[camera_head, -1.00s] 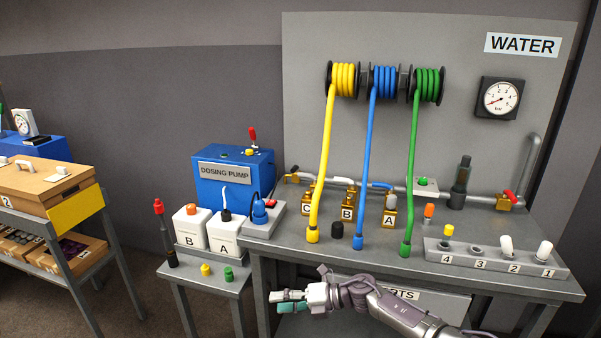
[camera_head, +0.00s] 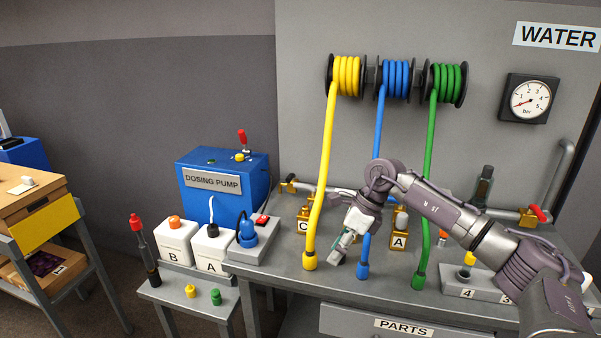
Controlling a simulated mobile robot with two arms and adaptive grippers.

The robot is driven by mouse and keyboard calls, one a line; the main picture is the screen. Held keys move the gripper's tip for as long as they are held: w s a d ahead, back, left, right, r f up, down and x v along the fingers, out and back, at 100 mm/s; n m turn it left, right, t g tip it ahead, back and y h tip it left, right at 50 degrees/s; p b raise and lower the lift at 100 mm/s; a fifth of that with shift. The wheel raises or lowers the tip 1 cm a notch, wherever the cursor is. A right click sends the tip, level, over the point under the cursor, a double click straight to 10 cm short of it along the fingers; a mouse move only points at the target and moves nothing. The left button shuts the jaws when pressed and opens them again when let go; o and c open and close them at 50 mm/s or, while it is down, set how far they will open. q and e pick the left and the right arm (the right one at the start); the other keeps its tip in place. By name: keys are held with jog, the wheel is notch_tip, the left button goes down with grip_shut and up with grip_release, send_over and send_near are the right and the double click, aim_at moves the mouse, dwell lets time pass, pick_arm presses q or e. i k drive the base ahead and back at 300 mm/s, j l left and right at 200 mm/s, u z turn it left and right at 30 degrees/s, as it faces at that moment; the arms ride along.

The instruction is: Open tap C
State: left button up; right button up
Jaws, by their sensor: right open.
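Tap C (camera_head: 302,227) is a small brass tap with a label C at the back of the bench, just left of the yellow hose (camera_head: 321,180). The hose hides part of it, and its handle is hard to make out. Tap A (camera_head: 399,240) stands further right. Tap B is hidden behind my right arm. My right gripper (camera_head: 341,250) is open and empty, pointing down and left above the bench. It is right of tap C, between the yellow hose and the blue hose (camera_head: 376,130), apart from the tap. My left gripper is out of view.
The yellow, blue and green (camera_head: 428,170) hoses hang from reels to the bench front. A blue dosing pump (camera_head: 222,190) and white canisters A (camera_head: 213,248) and B (camera_head: 174,243) stand left. A pressure gauge (camera_head: 529,100) is on the wall panel. My arm covers the bench's right side.

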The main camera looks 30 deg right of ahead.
aim_at(312, 189)
jog(key=i+l, duration=1.1)
jog(key=l, duration=0.2)
